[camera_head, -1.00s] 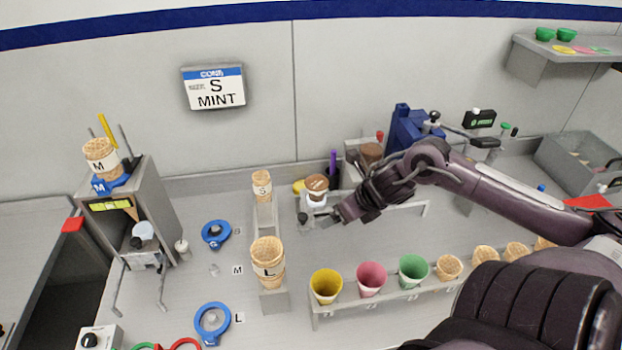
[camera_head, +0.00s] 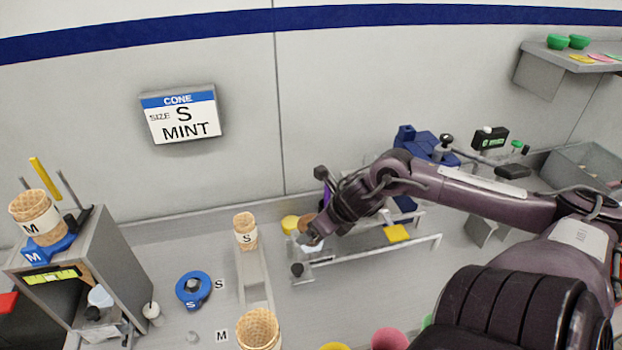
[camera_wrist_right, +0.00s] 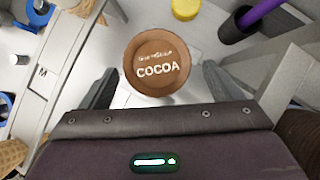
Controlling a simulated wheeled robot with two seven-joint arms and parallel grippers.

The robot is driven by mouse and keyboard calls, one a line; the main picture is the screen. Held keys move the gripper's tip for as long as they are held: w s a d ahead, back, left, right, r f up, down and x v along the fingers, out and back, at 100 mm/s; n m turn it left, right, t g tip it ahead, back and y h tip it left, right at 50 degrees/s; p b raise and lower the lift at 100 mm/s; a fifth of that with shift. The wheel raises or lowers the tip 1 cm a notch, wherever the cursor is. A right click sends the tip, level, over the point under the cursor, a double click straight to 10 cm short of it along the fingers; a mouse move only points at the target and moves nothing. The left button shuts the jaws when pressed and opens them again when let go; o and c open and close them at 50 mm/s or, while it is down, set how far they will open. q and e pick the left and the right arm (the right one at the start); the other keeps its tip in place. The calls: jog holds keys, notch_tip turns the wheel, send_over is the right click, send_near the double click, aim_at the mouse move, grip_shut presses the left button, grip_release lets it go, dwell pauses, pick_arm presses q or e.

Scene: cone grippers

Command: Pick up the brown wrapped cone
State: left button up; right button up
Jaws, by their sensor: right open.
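A round brown top printed COCOA (camera_wrist_right: 157,65) lies between the fingers of my right gripper (camera_wrist_right: 160,78) in the right wrist view. I see it from above, so its sides and any wrapper are hidden. I cannot tell if it is a wrapped cone. In the head view a small brown and white thing (camera_head: 307,241) shows at the end of my right gripper (camera_head: 318,236), mostly covered by it. The gripper is open, with a finger on either side of the brown top. My left gripper is not in view.
A yellow lid (camera_wrist_right: 186,8) and a dark cup with a purple stick (camera_wrist_right: 236,24) stand close beyond the brown top. A stack of S cones (camera_head: 245,231) stands to the left in the head view. A wall sign (camera_head: 182,115) reads CONE SIZE S MINT.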

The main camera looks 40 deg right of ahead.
aim_at(312, 244)
jog(key=shift+w+f, duration=0.3)
jog(key=shift+f, duration=0.1)
jog(key=shift+b+x, duration=1.45)
jog(key=shift+x, duration=0.7)
jog(key=shift+a, duration=0.1)
jog(key=shift+c, duration=0.3)
jog(key=c, duration=0.7)
